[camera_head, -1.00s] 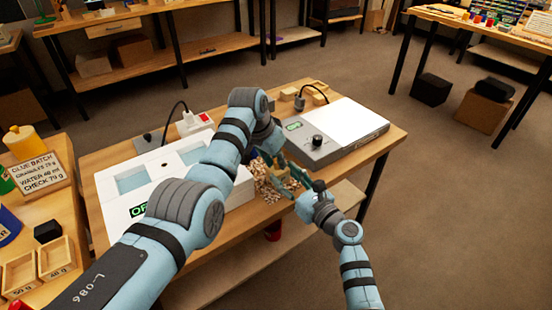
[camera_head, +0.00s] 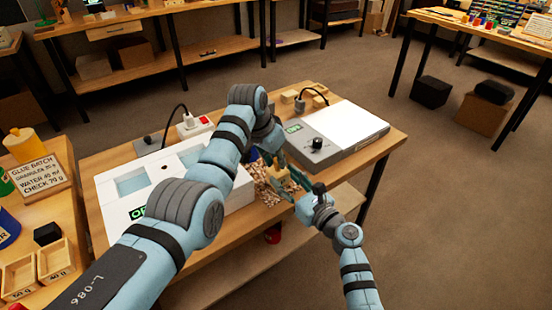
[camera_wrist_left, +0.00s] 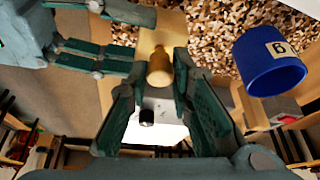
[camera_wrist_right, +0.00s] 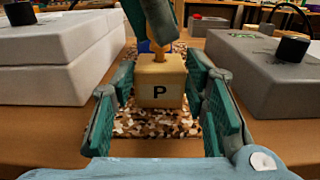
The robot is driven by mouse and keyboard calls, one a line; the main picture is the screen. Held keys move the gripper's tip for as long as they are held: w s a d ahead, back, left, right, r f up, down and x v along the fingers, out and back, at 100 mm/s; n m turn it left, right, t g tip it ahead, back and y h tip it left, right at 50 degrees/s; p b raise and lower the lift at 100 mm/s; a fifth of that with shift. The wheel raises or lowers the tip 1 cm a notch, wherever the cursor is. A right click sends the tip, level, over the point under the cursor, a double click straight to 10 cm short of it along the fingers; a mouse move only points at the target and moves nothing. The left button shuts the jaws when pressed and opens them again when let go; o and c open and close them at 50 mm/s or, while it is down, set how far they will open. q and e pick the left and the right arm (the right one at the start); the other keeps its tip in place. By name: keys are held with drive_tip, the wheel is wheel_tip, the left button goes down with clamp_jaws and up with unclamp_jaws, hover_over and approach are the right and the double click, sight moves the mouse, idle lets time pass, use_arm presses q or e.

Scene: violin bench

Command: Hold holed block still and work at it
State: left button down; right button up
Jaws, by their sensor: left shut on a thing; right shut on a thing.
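The block also shows in the head view (camera_head: 278,173). My left gripper (camera_wrist_left: 162,78) is shut on a round-headed wooden peg (camera_wrist_left: 159,68) and holds it at the block's top face from above. In the right wrist view the peg (camera_wrist_right: 158,52) stands upright at the block. I cannot tell how deep it sits; the hole is hidden.
Wood chips (camera_wrist_left: 225,30) on a mat lie under the block. A blue cup with a label (camera_wrist_left: 270,62) stands close by. A white box with basins (camera_head: 150,185) and a grey device with a knob (camera_head: 335,135) flank the work spot.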

use_arm(q)
drive_tip(key=shift+r, duration=0.15)
drive_tip(key=shift+r, duration=1.4)
drive_tip(key=shift+r, duration=0.15)
use_arm(e)
drive_tip(key=o, duration=1.3)
drive_tip(key=shift+c, duration=0.2)
use_arm(q)
wheel_tip(320, 180, up, 7)
